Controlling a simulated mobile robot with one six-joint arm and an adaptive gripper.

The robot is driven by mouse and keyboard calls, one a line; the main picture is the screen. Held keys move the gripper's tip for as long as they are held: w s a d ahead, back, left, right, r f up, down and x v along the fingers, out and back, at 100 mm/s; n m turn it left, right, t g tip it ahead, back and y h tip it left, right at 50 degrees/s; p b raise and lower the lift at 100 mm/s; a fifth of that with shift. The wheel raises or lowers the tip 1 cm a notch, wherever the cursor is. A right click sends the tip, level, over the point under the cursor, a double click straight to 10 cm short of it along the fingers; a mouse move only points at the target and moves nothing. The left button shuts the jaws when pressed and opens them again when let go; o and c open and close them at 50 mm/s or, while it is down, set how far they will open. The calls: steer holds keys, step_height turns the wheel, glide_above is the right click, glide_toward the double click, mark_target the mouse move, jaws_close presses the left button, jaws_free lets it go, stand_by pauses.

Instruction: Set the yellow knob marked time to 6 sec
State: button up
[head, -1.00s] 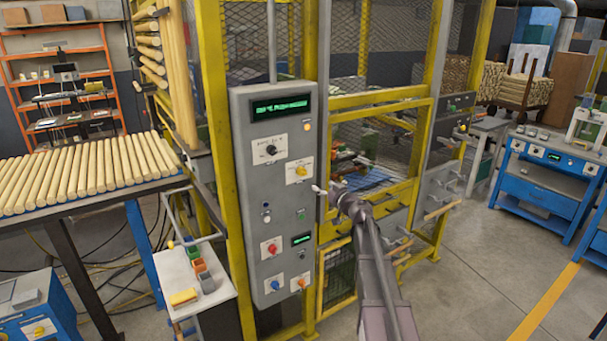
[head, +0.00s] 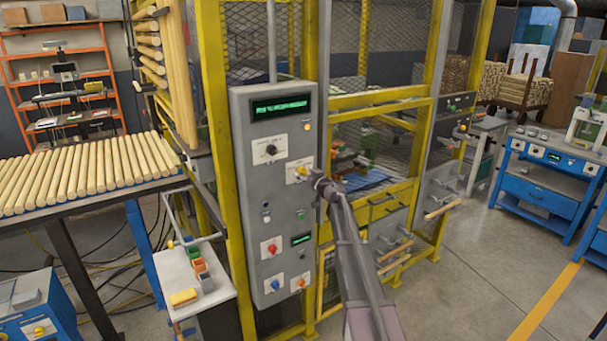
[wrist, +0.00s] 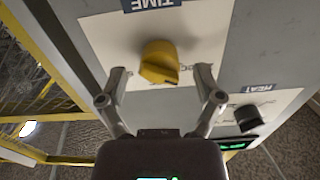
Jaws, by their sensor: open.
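The yellow knob (wrist: 159,62) sits on a white plate (wrist: 120,32) labelled TIME, which appears upside down in the wrist view. In the head view the yellow knob (head: 302,171) is on the right side of the grey control panel (head: 240,220), partly close behind my gripper. My gripper (wrist: 160,80) is open, with one finger on each side of the knob and visible gaps between. In the head view my gripper (head: 312,178) is at the panel's right edge by the knob. The dial marks around the knob are too small to read.
A black knob (wrist: 248,118) on a plate labelled HEAT is close beside my gripper in the wrist view. Red (head: 272,248), blue (head: 275,285) and orange (head: 301,283) controls are lower on the panel. A yellow frame post (head: 216,120) stands left of the panel.

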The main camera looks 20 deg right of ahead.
steer(key=shift+w+a, duration=0.1)
steer(key=shift+w, duration=0.15)
steer(key=c, duration=1.2)
steer(key=shift+o, duration=0.2)
